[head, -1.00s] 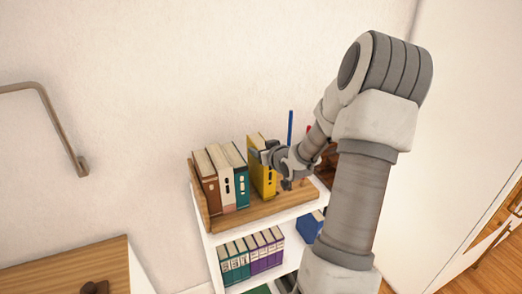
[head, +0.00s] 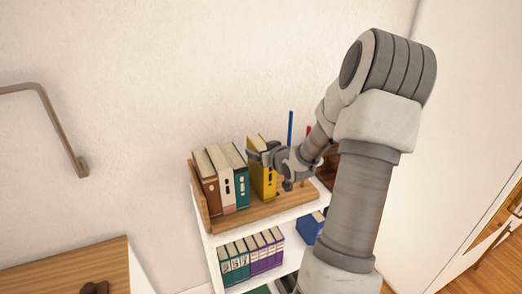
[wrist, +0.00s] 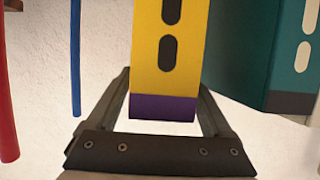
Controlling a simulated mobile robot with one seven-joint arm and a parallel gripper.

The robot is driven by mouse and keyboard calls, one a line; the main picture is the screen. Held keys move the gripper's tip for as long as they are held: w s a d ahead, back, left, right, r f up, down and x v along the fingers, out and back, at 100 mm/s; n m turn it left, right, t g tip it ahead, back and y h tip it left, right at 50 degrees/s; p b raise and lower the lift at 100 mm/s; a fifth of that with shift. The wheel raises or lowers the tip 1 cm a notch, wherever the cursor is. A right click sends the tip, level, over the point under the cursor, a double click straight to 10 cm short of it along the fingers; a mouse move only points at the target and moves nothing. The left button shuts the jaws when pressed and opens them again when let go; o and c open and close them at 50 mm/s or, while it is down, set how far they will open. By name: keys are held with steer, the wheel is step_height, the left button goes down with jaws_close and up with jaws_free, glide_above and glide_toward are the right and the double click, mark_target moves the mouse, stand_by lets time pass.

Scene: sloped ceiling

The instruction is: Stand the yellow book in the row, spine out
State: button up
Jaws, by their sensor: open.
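The yellow book (head: 262,178) stands upright on the wooden top board of the shelf, its yellow face with dark ovals turned outward. In the wrist view the yellow book (wrist: 166,60) has a purple band at its near end and lies between my fingers. My gripper (head: 264,158) is open around the book; it also shows in the wrist view (wrist: 165,88), one finger on each side. The row holds a brown book (head: 208,188), a pinkish-white book (head: 226,187) and a teal book (head: 242,185). A gap separates the teal book from the yellow one.
A blue rod (head: 290,128) and a red rod (head: 309,131) stand right of the yellow book, behind my wrist. Several teal and purple books (head: 250,256) and a blue object (head: 308,227) sit on the shelf below. A wooden tabletop (head: 70,272) is at lower left.

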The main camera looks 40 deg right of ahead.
steer(key=v, duration=1.1)
steer(key=shift+s+p, duration=0.25)
steer(key=shift+p, duration=0.1)
steer(key=shift+a, duration=0.1)
